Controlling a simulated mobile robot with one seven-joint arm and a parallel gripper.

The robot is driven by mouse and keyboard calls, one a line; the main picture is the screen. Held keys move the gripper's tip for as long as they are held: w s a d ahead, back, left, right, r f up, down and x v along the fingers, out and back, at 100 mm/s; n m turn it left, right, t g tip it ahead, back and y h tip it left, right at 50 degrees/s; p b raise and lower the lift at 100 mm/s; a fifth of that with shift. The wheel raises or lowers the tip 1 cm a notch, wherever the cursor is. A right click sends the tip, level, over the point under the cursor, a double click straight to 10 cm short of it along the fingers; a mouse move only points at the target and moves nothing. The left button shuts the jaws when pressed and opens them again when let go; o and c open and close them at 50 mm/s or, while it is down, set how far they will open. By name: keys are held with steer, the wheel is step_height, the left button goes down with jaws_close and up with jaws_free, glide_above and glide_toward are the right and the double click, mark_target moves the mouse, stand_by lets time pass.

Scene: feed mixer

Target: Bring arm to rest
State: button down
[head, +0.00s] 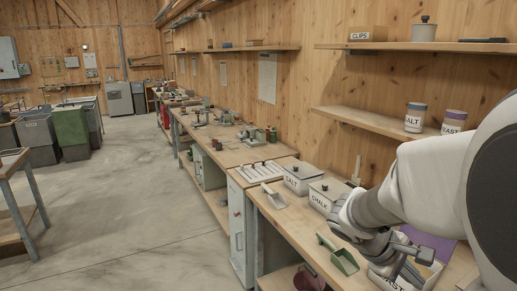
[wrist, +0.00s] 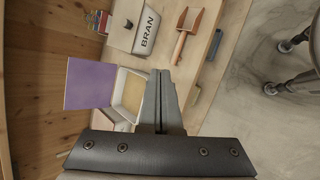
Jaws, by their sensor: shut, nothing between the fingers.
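My gripper (head: 408,255) is at the lower right of the head view, above the bench and over an open white box (head: 385,282) whose label is partly hidden and ends in "AST". In the wrist view, my gripper (wrist: 160,73) has its two fingers together with nothing between them. The open box (wrist: 118,113) with pale tan contents lies beside the fingers there. A purple panel (wrist: 87,84) stands at its edge, and it also shows behind my arm in the head view (head: 436,246). I cannot tell whether the fingers touch the box.
Bins marked SALT (head: 297,184) and CHALK (head: 320,201), a white scoop (head: 273,197) and a green scoop (head: 340,256) are on the bench. A BRAN bin (wrist: 146,35) and an orange-brown scoop (wrist: 184,27) show in the wrist view. Shelves line the wall; the floor at left is open.

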steer(key=s+a+r+m+t+y, duration=0.2)
steer(key=s+a+r+t+y, duration=0.1)
steer(key=a, duration=0.7)
steer(key=s+a+r+m+t+y, duration=0.3)
steer(key=s+a+y, duration=0.2)
steer(key=a, duration=0.5)
steer(key=shift+a+r+m+y, duration=0.15)
steer(key=shift+a+m+y, duration=0.15)
steer(key=shift+y, duration=0.2)
steer(key=shift+s+d, duration=0.1)
steer(key=shift+d, duration=0.05)
